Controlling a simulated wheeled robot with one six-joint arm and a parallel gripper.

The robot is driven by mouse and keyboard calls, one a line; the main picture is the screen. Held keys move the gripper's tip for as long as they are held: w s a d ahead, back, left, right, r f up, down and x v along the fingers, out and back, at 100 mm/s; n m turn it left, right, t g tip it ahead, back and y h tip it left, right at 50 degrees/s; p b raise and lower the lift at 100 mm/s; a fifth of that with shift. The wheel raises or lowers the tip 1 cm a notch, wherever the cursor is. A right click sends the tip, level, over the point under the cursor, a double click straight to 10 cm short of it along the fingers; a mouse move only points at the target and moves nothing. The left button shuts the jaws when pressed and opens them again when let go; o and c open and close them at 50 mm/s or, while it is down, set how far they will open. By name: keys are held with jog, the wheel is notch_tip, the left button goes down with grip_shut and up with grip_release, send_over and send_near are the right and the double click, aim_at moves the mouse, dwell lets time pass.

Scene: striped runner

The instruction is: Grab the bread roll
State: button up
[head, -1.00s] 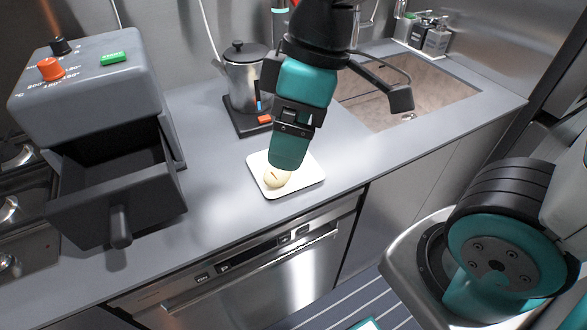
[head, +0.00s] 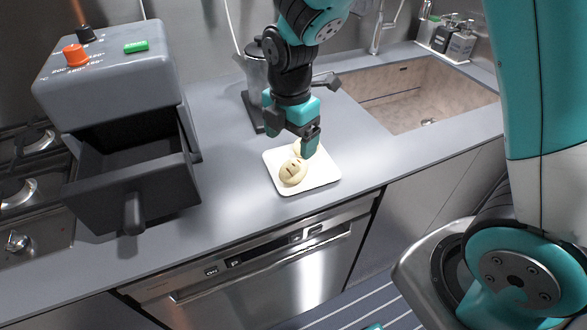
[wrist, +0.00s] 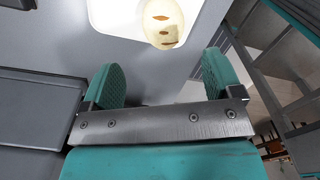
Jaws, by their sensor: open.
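The bread roll (head: 293,172) is pale, rounded and scored with dark slits. My gripper (head: 291,138) is open and empty, above the back part of the plate. In the wrist view, my gripper's two teal fingers (wrist: 161,80) are spread apart with nothing between them. The roll (wrist: 161,22) is at the top edge there, beyond the fingertips, with part of the plate (wrist: 112,18) beside it.
A grey air fryer (head: 112,85) with its dark drawer (head: 135,185) pulled out stands to the left. The sink (head: 415,95) is to the right. The counter between fryer and plate is clear.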

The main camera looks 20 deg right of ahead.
aim_at(294, 164)
notch_tip(294, 164, down, 4)
jog(key=shift+r, duration=0.2)
jog(key=shift+s+d+f+p, duration=0.15)
jog(key=shift+f+p, duration=0.2)
jog(key=shift+f, duration=1.05)
jog(key=shift+d+f+p, duration=0.1)
jog(key=shift+f+p, duration=0.25)
jog(key=shift+f, duration=1)
jog(key=c, duration=1)
